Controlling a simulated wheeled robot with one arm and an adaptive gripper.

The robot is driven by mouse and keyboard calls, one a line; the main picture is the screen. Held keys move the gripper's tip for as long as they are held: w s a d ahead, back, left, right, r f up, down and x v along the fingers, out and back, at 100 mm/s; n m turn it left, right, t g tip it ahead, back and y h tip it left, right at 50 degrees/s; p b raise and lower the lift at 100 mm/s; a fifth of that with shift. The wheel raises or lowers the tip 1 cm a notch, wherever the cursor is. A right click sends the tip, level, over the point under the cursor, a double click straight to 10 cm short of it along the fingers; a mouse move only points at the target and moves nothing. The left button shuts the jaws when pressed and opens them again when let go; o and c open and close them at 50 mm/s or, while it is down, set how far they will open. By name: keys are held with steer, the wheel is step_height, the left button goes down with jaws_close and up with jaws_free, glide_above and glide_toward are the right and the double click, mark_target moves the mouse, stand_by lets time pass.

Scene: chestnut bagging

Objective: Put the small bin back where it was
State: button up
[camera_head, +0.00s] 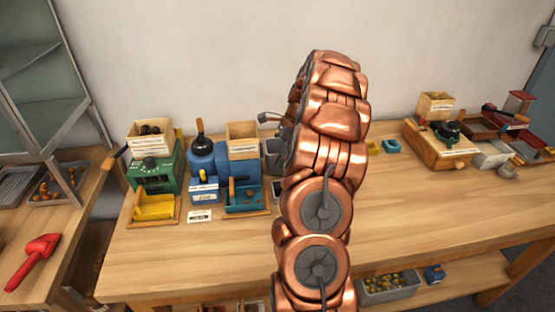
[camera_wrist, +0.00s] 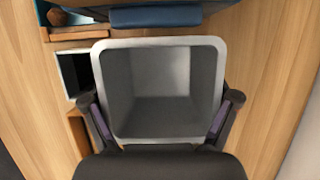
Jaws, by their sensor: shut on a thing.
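The small bin (camera_wrist: 163,68) is a square grey bin with a pale rim, seen from above in the wrist view. It looks empty. My gripper (camera_wrist: 160,100) is shut on it, with one finger against its left side and one against its right. In the head view a grey container (camera_head: 272,157), apparently this bin, shows just left of my copper arm and is partly hidden by it. My gripper is largely hidden there behind the arm. I cannot tell whether the bin touches the wooden bench (camera_head: 420,215).
Left of the arm stand a green machine (camera_head: 156,165) with a yellow tray (camera_head: 155,207) and a blue machine (camera_head: 208,160) with a blue tray (camera_head: 243,203). A wooden machine (camera_head: 437,145) stands at right. The bench right of my arm is mostly clear. A red scoop (camera_head: 36,258) lies at far left.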

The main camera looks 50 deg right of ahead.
steer(key=shift+f+p, duration=0.45)
steer(key=shift+f, duration=0.95)
steer(key=o, duration=1.5)
steer(key=shift+f, duration=0.15)
steer(key=shift+o, duration=0.2)
steer(key=b+v, duration=0.3)
steer(key=v, duration=0.9)
